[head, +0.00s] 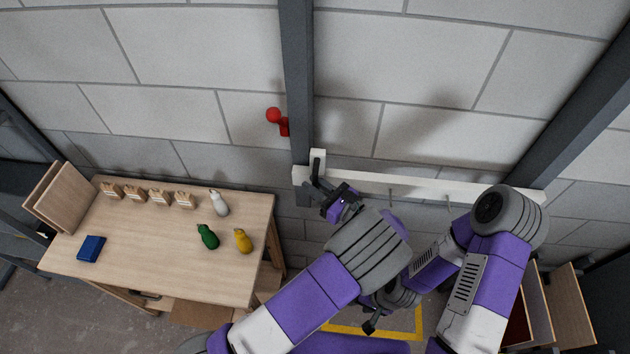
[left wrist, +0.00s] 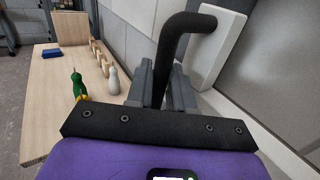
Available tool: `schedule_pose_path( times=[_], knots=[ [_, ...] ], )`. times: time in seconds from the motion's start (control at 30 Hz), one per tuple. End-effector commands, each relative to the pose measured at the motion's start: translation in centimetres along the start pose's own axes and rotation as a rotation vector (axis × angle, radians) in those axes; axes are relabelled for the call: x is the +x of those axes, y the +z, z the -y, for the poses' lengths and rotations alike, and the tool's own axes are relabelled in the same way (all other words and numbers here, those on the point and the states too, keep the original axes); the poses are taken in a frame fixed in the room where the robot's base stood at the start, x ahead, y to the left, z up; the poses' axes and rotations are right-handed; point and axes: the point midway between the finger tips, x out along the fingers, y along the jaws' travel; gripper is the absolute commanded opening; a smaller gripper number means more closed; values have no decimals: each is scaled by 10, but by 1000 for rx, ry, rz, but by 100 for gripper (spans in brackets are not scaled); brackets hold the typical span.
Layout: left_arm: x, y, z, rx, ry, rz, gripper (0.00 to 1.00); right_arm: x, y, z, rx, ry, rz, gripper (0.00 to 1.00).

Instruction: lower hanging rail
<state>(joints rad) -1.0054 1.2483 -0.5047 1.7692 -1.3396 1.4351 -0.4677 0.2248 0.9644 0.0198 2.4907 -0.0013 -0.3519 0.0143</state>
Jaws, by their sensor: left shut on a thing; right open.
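The hanging rail (head: 420,184) is a long white batten across the grey wall, nearly level in the head view, with small hooks (head: 390,193) on its underside. A white block (head: 317,157) stands at its left end with a black bent handle; the handle (left wrist: 171,55) and block (left wrist: 221,45) show large in the left wrist view. My left gripper (head: 322,190) is shut on the black handle, its fingers (left wrist: 161,88) on either side of the bar. My right gripper (head: 370,324) is open, low in front of the wall, apart from the rail and partly hidden by my left arm.
A wooden table (head: 150,235) at left holds wooden blocks (head: 160,197), a blue box (head: 91,249), and white, green and yellow bottles (head: 243,241). A red knob (head: 274,115) sits beside a dark post (head: 297,80). Yellow lines (head: 345,329) mark the floor.

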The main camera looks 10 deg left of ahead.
Motion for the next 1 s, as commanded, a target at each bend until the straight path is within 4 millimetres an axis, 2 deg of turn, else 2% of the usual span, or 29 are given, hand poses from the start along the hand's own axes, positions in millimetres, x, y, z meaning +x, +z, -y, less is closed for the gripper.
schedule_pose_path(
  times=[0.03,0.27,0.3,0.37,0.73,0.87,1.0],
  knots=[
    [-2,-7,-2,6,-1,-12,0,0,0,0,0,0,0,43],
    [-2,-8,-2,10,0,-16,0,1,0,0,0,0,0,43],
    [-2,-8,-2,10,1,-15,28,1,0,0,0,0,0,43],
    [-2,-8,-2,10,1,-13,37,1,0,0,0,0,0,43],
    [-1,2,-1,4,0,-8,37,0,0,0,0,0,0,43],
    [-1,21,-1,1,0,-9,37,0,0,0,0,0,0,43],
    [-1,50,-2,1,0,-10,37,0,0,0,0,0,0,43]
  ],
)
